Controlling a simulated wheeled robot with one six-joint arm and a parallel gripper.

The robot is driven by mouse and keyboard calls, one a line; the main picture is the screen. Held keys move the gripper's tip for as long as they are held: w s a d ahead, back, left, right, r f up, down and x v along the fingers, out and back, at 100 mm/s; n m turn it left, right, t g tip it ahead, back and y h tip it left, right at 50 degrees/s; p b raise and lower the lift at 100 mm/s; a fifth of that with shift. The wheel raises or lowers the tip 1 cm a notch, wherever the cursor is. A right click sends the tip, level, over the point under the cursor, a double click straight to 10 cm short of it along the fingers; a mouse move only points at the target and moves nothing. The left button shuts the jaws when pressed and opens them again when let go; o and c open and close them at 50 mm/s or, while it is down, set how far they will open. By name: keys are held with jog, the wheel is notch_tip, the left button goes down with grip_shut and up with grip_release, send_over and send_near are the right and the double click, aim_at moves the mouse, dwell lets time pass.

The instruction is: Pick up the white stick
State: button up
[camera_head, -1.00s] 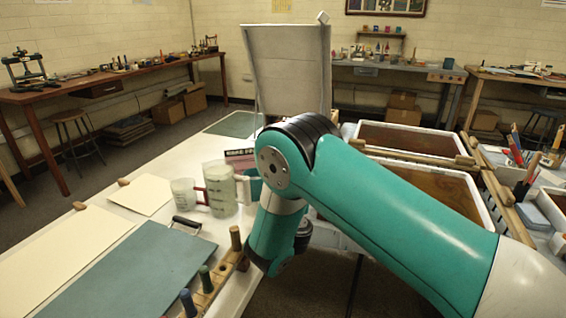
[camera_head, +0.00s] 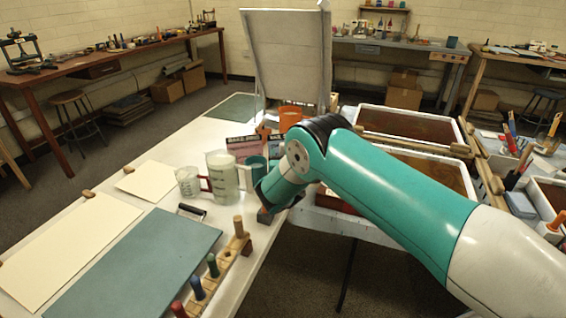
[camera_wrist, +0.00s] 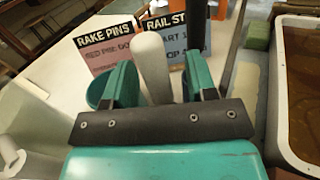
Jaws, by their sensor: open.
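The white stick (camera_wrist: 151,62) shows in the wrist view as a pale, round-ended rod. It lies between the two teal fingers of my gripper (camera_wrist: 160,76), with a gap on each side. Its lower part is hidden behind the dark bar of my gripper. The fingers are open and not closed on it. I cannot make out the stick in the head view, where my teal arm covers the spot beside the teal cup (camera_head: 257,168).
Two signs, RAKE PINS (camera_wrist: 103,53) and one starting RAIL ST (camera_wrist: 172,48), stand just beyond. A dark upright rod (camera_wrist: 197,25) is close to the right finger. A measuring jug (camera_head: 221,175) stands left of my arm. Marbling trays (camera_head: 412,124) are at the right.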

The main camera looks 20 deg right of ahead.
jog(key=shift+w, duration=0.6)
grip_shut()
jog(key=shift+r, duration=0.15)
